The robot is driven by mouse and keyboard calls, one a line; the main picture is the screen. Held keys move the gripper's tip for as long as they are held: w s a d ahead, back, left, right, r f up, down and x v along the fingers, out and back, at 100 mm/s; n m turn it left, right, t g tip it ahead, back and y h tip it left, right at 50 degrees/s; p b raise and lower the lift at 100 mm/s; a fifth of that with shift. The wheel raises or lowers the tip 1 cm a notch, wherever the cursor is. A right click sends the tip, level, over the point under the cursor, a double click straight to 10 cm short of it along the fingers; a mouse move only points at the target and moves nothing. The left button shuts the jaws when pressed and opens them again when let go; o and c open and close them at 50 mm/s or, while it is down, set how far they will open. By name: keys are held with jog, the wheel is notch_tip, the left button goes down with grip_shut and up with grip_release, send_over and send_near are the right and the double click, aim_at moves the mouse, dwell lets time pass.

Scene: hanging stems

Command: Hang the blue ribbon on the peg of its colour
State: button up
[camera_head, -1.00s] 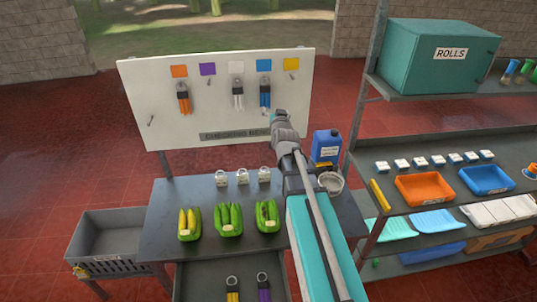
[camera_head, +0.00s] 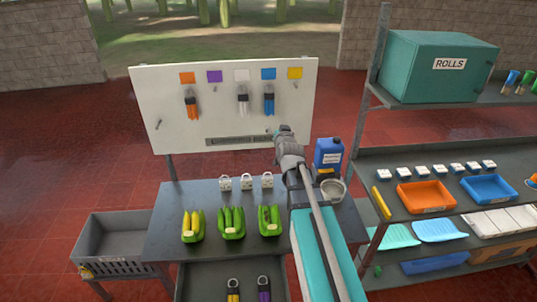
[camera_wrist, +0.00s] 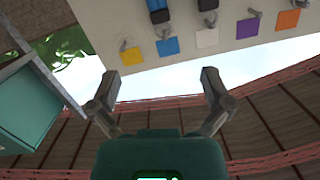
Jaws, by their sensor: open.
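The blue ribbon (camera_head: 269,103) hangs by its black clip below the blue square (camera_head: 268,73) on the white board (camera_head: 160,95), at the blue peg. In the wrist view the dark clip and a bit of blue (camera_wrist: 157,8) show at the top edge, beside the blue square (camera_wrist: 167,46). My gripper (camera_head: 281,131) is below and slightly right of the ribbon, apart from it. In the wrist view my gripper (camera_wrist: 160,85) has its two fingers wide apart with nothing between them.
A white ribbon (camera_head: 242,101) and an orange ribbon (camera_head: 191,106) hang on the board. The pegs below the purple (camera_head: 214,76) and yellow (camera_head: 294,73) squares are bare. Yellow and purple ribbons lie in the drawer.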

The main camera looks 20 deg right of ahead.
jog(key=s+a+f+n+g+y, duration=0.1)
jog(key=s+a+f+g+y, duration=0.1)
jog(key=f, duration=0.5)
jog(key=shift+s+a+n+g, duration=0.3)
jog(key=shift+s+a+g, duration=0.6)
jog(key=shift+a+g, duration=0.55)
jog(key=shift+a, duration=0.15)
jog(key=s+a+f+g+b, duration=0.2)
jog(key=s+f+g+b, duration=0.1)
jog(key=s+f+b, duration=0.2)
jog(key=s+a+f+n+g+b, duration=0.1)
jog(key=s+a+f+g+b, duration=0.2)
jog(key=s+f+b, duration=0.3)
jog(key=s+a+f+n+g+b, duration=0.1)
jog(key=s+a+f+g+b, duration=0.2)
jog(key=s+f, duration=0.8)
notch_tip(320, 180, down, 4)
jog(key=g+b, duration=0.2)
jog(key=b, duration=0.1)
jog(key=shift+a, duration=0.15)
